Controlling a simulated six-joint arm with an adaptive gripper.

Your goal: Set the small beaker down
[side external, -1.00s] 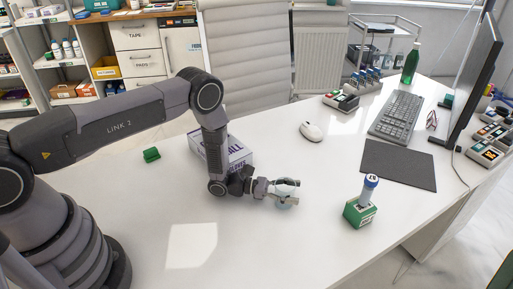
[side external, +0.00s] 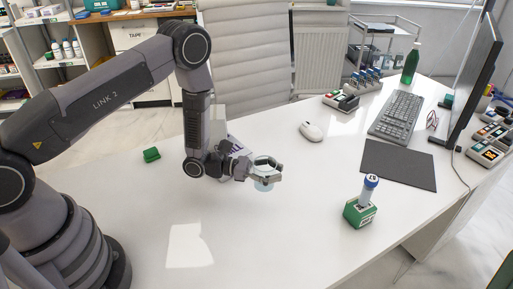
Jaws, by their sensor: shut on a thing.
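The small beaker (side external: 264,186) is clear glass, faint against the white desk, and shows just below my gripper's fingers. My gripper (side external: 268,172) is shut on the beaker, near the middle-left of the desk (side external: 275,245). The fingers hide part of the beaker. I cannot tell from this view whether its base touches the desk or hangs above it.
A white and purple box (side external: 236,144) sits behind my gripper, partly hidden by my arm. A green block (side external: 151,154) lies to the left. A green holder (side external: 359,212) with a blue-capped tube stands right. A mouse (side external: 312,131) is behind. The front desk area is clear.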

